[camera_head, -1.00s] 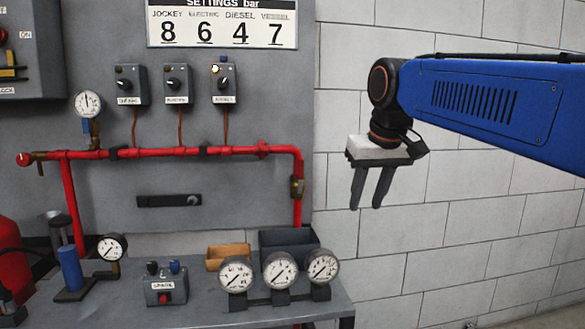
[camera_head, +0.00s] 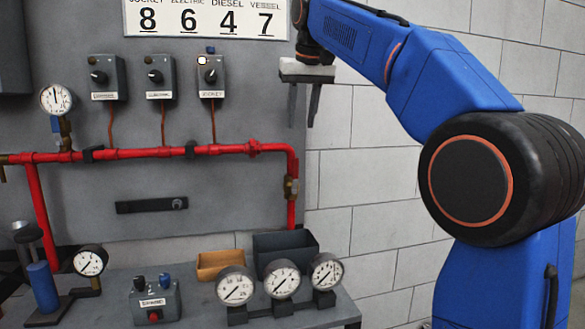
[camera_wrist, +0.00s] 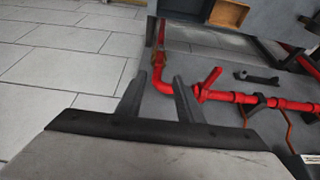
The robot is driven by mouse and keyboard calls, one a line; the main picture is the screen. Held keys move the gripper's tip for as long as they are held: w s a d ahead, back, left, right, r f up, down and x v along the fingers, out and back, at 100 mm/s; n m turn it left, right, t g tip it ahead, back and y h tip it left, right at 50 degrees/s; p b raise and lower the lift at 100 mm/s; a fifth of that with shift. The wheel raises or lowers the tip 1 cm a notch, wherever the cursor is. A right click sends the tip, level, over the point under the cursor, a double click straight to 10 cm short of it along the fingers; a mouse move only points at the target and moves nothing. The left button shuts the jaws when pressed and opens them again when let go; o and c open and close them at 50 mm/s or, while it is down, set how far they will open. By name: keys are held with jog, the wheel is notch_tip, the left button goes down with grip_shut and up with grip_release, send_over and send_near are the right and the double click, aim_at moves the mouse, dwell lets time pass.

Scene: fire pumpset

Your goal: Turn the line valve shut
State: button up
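A red pipe (camera_head: 120,154) runs across the grey panel and bends down at its right end. A brass fitting (camera_head: 291,188) sits on the upright part. A short red handle-like piece (camera_head: 254,148) is on the pipe near the bend; in the wrist view this red piece (camera_wrist: 208,82) juts out from the pipe. Which of these is the line valve is not labelled. My gripper (camera_head: 301,124) points down by the panel's right edge, above the bend in the picture. In the wrist view my gripper (camera_wrist: 158,78) has its fingers apart, with nothing held.
Three switch boxes (camera_head: 159,77) and a gauge (camera_head: 57,99) are on the panel. A bench below carries three gauges (camera_head: 282,279), a dark bin (camera_head: 285,247), a tan tray (camera_head: 218,263) and a small control box (camera_head: 155,302). Bare block wall (camera_head: 370,180) lies right of the panel.

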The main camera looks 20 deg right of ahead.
aim_at(295, 164)
jog(key=x, duration=1.6)
jog(key=shift+f, duration=0.2)
jog(key=shift+c, duration=0.4)
grip_shut()
